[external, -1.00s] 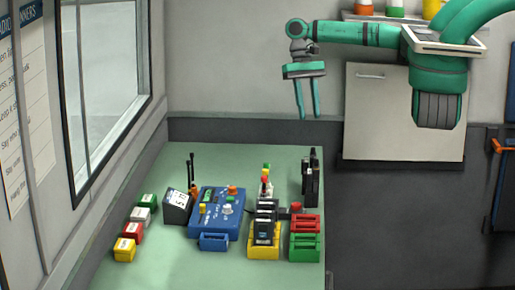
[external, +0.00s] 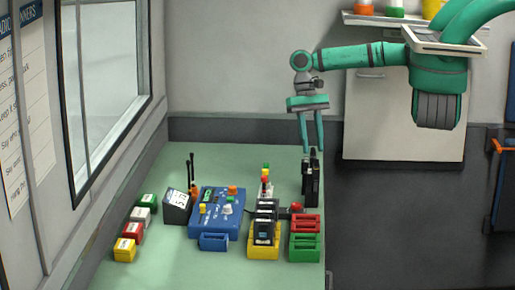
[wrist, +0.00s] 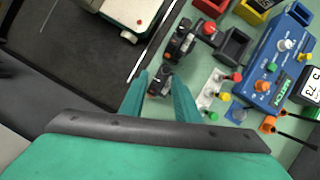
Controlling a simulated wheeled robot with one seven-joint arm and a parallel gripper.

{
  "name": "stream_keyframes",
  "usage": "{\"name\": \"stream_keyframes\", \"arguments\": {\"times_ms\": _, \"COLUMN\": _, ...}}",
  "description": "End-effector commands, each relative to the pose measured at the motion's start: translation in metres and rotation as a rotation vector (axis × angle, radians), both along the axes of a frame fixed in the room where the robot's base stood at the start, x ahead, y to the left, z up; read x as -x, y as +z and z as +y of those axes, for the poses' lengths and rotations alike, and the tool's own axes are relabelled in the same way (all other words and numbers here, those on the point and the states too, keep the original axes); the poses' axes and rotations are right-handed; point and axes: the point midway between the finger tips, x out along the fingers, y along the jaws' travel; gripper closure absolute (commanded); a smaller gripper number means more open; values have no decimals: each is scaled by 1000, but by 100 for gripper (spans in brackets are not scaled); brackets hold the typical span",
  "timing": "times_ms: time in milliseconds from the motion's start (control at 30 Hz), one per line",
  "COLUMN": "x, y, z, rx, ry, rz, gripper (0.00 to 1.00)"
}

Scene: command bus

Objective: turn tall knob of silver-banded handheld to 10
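Two black handhelds stand upright near the right edge of the green table, overlapping in the external view (external: 311,184). In the wrist view one handheld (wrist: 180,42) is farther up the picture and the other handheld (wrist: 159,84) shows between my fingers. Small knobs show on their tops, but I cannot tell which handheld has a silver band, or any knob's number. In the wrist view my gripper (wrist: 160,80) has a finger either side of the nearer handheld; contact is not clear.
A blue console (external: 229,222) with knobs, a yellow rack (external: 264,253), red and green trays (external: 305,242) and a dark display box (external: 177,208) stand left of and in front of the handhelds. A small stand with coloured lamps (external: 265,188) is close by on their left.

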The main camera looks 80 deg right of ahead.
Motion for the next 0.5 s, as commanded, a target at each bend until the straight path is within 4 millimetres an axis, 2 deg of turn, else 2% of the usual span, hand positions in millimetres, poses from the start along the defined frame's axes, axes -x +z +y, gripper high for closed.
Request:
{"name": "stream_keyframes", "arguments": {"times_ms": 67, "x": 0, "y": 0, "z": 0, "rx": 0, "ry": 0, "rz": 0, "gripper": 71}}
{"name": "stream_keyframes", "arguments": {"times_ms": 200, "x": 0, "y": 0, "z": 0, "rx": 0, "ry": 0, "rz": 0, "gripper": 100}}
{"name": "stream_keyframes", "arguments": {"times_ms": 500, "x": 0, "y": 0, "z": 0, "rx": 0, "ry": -14, "rz": -1, "gripper": 100}}
